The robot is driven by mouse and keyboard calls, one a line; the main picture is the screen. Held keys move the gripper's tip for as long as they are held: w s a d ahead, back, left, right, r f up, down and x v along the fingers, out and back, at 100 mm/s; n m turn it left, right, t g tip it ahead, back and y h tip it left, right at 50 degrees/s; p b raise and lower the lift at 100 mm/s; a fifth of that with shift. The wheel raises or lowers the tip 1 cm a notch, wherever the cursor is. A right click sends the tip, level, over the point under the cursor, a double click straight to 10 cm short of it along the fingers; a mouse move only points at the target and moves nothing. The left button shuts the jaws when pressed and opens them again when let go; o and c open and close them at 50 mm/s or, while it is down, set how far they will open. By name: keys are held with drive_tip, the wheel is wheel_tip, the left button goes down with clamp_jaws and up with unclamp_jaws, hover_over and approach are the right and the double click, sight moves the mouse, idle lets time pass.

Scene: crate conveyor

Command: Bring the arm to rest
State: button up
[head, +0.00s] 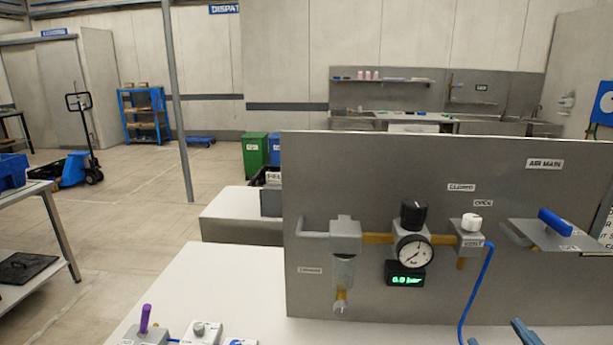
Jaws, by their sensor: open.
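Two blue-grey fingertips of my gripper (499,337) show at the bottom edge, right of centre, in front of the grey air panel (380,170). They stand apart, with nothing visible between them. The rest of my gripper and my arm are out of the picture. The panel holds a black knob (413,214), a round gauge (415,252), a green display (406,280) reading 0.0 bar, and a valve with a blue handle (555,222).
A blue hose (478,295) hangs down the panel, left of the fingertips. A white bench (220,275) carries small control boxes with a purple lever (146,318). A table (45,195) stands at the left. Open floor (130,190) lies between it and the bench.

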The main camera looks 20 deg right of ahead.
drive_tip(key=s+a+f+y, duration=0.1)
drive_tip(key=s+a, duration=0.3)
drive_tip(key=s, duration=0.4)
drive_tip(key=s+a+f+m+g+y, duration=0.1)
drive_tip(key=s+a+f+y, duration=0.1)
drive_tip(key=s+a, duration=0.3)
drive_tip(key=s+a+f+m+y, duration=0.1)
drive_tip(key=s+a, duration=0.3)
drive_tip(key=s, duration=0.6)
drive_tip(key=shift+s+a+f+g+y, duration=0.15)
drive_tip(key=shift+s+f+g+y, duration=0.15)
drive_tip(key=shift+f+y, duration=0.35)
